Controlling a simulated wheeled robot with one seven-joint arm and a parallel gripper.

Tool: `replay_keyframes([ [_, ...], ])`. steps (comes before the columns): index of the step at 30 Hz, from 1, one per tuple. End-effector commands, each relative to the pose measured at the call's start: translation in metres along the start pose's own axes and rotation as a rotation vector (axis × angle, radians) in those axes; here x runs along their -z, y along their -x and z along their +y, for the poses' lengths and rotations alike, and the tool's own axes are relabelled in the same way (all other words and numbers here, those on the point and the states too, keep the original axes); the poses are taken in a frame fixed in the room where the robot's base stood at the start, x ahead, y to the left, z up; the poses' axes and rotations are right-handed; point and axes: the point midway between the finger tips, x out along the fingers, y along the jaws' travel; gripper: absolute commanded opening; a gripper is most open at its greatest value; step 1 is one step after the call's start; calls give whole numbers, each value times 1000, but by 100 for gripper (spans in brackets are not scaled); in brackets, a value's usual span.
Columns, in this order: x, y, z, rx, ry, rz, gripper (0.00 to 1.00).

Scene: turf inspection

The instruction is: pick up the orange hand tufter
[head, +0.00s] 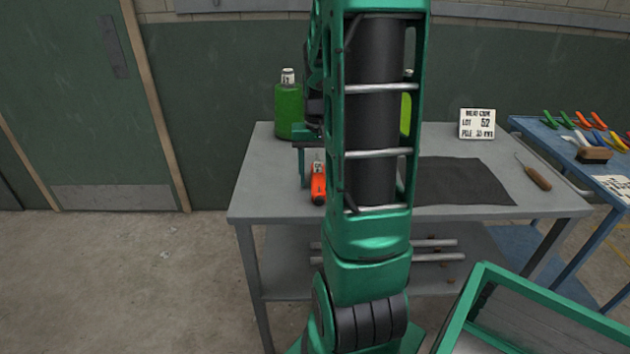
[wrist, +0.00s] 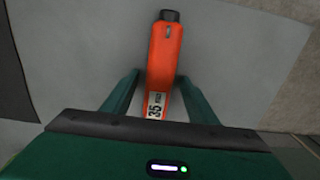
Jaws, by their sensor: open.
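The orange hand tufter (head: 318,188) lies on the grey table (head: 265,195), near its left end. In the wrist view the tufter (wrist: 162,58) points away from me, with a dark tip at its far end and a white label reading 35 near my gripper. My gripper (wrist: 154,82) is open, with one green finger on each side of the tufter's near part. I cannot tell whether either finger touches it. In the head view my arm covers most of the gripper and the table beside the tufter.
A green bottle (head: 289,108) stands behind the tufter at the table's back left. A dark mat (head: 460,182), a wooden-handled awl (head: 536,177) and a white sign (head: 477,123) are to the right. A blue table (head: 548,136) with several coloured tools stands further right.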

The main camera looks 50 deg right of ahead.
Motion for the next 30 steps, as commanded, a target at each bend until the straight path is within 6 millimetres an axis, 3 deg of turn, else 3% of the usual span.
replay_keyframes([
  [4, 0, 0, 0, 0, 0, 0, 53],
  [11, 0, 0, 0, 0, 0, 0, 1],
  [22, 0, 8, 0, 0, 0, 2, 1],
  [28, 1, 40, 0, 1, 0, 6, 1],
  [30, -9, 50, -7, 1, 3, 5, 1],
])
